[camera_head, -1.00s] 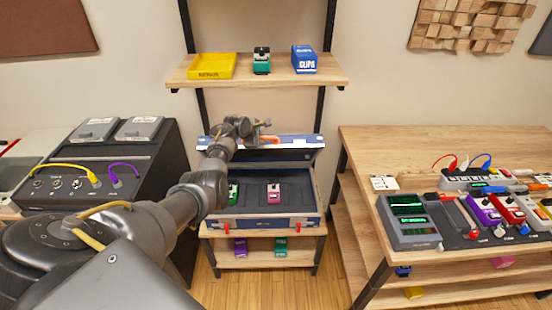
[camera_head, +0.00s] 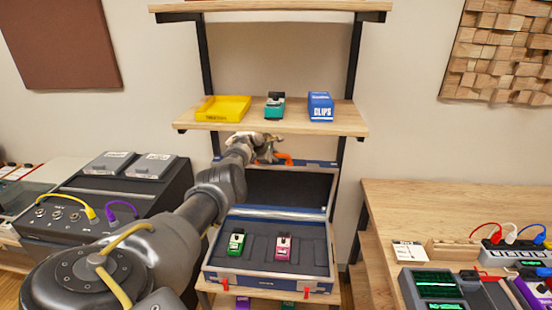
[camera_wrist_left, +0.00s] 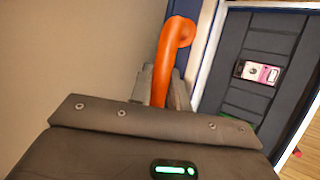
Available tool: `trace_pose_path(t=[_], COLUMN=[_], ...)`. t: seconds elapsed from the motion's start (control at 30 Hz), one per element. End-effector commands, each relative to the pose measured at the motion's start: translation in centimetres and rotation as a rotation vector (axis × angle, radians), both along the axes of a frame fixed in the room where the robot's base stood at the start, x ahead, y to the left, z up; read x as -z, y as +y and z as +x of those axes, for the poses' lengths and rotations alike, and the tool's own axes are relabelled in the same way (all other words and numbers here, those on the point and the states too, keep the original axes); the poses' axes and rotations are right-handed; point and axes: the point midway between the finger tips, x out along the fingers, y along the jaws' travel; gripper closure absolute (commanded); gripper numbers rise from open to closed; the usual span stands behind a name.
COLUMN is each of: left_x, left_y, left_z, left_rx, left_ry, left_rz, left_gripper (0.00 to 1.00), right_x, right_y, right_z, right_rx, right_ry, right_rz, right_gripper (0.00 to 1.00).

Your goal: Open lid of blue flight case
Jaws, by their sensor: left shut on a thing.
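The blue flight case (camera_head: 268,288) stands on a low wooden rack. Its lid (camera_head: 290,187) is raised, leaning up and back at the rear, with the dark lining facing me. Inside the case, a green pedal (camera_head: 236,242) and a pink pedal (camera_head: 283,247) sit in the dark foam; the pink pedal also shows in the left wrist view (camera_wrist_left: 262,73). My left gripper (camera_head: 268,155) is at the lid's top edge, shut on the orange handle (camera_head: 285,158). The handle also shows in the left wrist view (camera_wrist_left: 170,65). My right gripper is not in view.
A shelf (camera_head: 190,127) above the lid bears a yellow tray (camera_head: 222,109), a teal pedal (camera_head: 274,106) and a blue clips box (camera_head: 320,107). A dark amp console (camera_head: 80,210) stands left. A wooden table (camera_head: 450,210) with pedals and cables stands right.

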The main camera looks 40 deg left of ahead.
Motion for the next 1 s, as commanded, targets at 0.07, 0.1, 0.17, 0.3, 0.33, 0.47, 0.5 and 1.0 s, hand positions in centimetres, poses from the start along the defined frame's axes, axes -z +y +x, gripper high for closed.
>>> trace_pose_path(t=[0.07, 0.1, 0.17, 0.3, 0.33, 0.47, 0.5, 1.0], left_x=[0.2, 0.2, 0.2, 0.2, 0.1, 0.1, 0.2, -1.1], left_y=[0.2, 0.1, 0.1, 0.0, 0.0, -0.2, -0.2, 0.0], left_z=[-0.1, -0.1, 0.0, 0.0, 0.1, 0.2, 0.2, -1.6], left_rx=[-0.004, -0.004, -0.003, -0.003, -0.002, 0.001, 0.001, -0.003], left_ry=[0.005, 0.005, 0.006, 0.006, 0.005, 0.005, 0.005, 0.0], left_rz=[0.001, 0.001, 0.0, 0.001, 0.0, 0.0, 0.0, 0.002], left_gripper=[1.0, 1.0, 1.0, 0.73, 0.69, 0.6, 0.6, 0.6], right_x=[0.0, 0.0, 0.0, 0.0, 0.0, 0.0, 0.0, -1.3], right_y=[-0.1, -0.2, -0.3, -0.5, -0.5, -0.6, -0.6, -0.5], right_z=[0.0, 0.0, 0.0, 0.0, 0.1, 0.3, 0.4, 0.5], right_rx=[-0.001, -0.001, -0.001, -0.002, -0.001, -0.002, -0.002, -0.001], right_ry=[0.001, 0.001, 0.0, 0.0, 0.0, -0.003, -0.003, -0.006], right_rz=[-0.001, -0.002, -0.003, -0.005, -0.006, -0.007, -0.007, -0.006], right_gripper=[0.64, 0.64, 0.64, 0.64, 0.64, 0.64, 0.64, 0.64])
